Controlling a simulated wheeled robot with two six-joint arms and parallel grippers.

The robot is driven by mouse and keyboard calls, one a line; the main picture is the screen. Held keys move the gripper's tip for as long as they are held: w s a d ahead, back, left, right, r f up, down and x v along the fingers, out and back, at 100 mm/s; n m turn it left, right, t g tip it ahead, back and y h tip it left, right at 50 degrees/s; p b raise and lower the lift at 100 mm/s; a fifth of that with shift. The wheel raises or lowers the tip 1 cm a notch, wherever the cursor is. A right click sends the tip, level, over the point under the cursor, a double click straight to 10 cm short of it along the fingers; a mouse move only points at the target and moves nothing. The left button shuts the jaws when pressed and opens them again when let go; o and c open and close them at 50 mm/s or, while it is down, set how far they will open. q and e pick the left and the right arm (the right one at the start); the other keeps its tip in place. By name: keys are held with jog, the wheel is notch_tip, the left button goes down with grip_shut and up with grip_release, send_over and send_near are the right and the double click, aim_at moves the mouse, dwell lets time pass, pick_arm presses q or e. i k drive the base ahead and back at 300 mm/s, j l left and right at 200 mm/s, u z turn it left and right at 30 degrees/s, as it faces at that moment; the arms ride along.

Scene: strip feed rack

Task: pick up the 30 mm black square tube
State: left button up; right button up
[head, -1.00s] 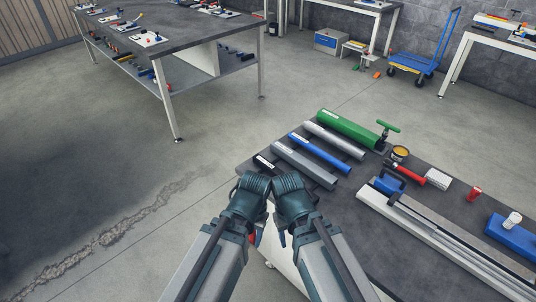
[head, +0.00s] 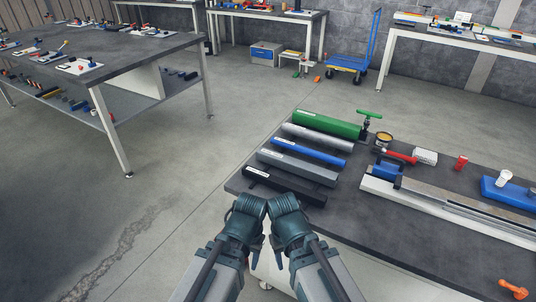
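The black square tube (head: 285,187) lies on the dark table (head: 440,255), nearest the front edge in a row of tubes, with a white label at its left end. My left gripper (head: 256,264) and my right gripper (head: 279,266) are side by side just off the table's front left edge, in front of the black tube and apart from it. Their fingers are mostly hidden or too small to tell whether they are open. The tube's size cannot be read from here.
Behind the black tube lie a grey tube (head: 298,168), a blue tube (head: 309,151), a silver tube (head: 317,137) and a green tube (head: 327,125). A long metal rail fixture (head: 440,198) is to the right. An orange object (head: 513,290) lies at front right.

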aim_at(309, 195)
jog(key=i+j+z, duration=0.35)
jog(key=j, duration=0.6)
jog(key=i+j+z, duration=0.1)
jog(key=j+z, duration=0.25)
jog(key=j, duration=0.65)
jog(key=j+z, duration=0.35)
jog(key=j, duration=0.65)
jog(key=l, duration=0.75)
